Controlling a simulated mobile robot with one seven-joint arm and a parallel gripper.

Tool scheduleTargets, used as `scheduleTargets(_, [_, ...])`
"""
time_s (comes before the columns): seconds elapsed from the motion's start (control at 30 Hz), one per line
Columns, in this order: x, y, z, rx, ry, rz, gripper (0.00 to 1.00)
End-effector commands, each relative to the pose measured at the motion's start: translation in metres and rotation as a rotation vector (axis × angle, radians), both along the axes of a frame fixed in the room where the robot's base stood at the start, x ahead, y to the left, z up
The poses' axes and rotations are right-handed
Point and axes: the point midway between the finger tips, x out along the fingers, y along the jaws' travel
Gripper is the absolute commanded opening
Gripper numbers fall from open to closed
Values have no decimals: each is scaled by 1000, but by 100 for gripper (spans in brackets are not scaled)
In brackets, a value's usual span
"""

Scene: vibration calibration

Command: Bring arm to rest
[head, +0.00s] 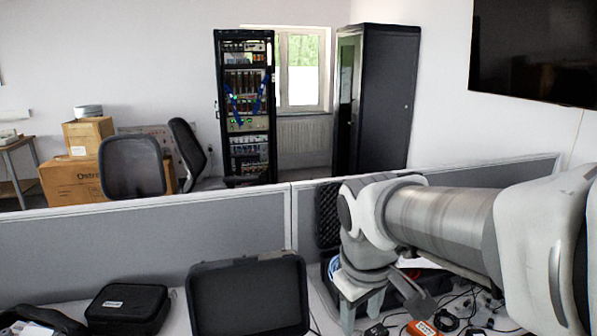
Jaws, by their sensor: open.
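My arm (435,220) reaches in from the right edge, grey and white, and bends down at the wrist. My gripper (361,306) points downward over the desk, with its two fingers apart and nothing seen between them. It hangs to the right of an open black case (247,298). Behind and beside it is another open case with a foam-lined lid (328,215), partly hidden by my arm. I cannot tell whether the fingertips touch anything below.
A closed black case (127,307) lies on the desk at left. An orange device (421,328) and tangled black cables (470,308) lie to the right of my gripper. A grey partition (150,240) runs behind the desk. An equipment rack (246,105) and chairs stand beyond it.

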Motion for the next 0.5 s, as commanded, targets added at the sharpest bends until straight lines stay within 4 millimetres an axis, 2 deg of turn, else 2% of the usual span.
scheduleTargets(0.1, [-27,-16,13,44,-77,-129,49])
scheduleTargets(0.3, [-67,-34,21,151,-181,-327,49])
scheduleTargets(0.5, [-91,-43,20,241,-240,-445,49])
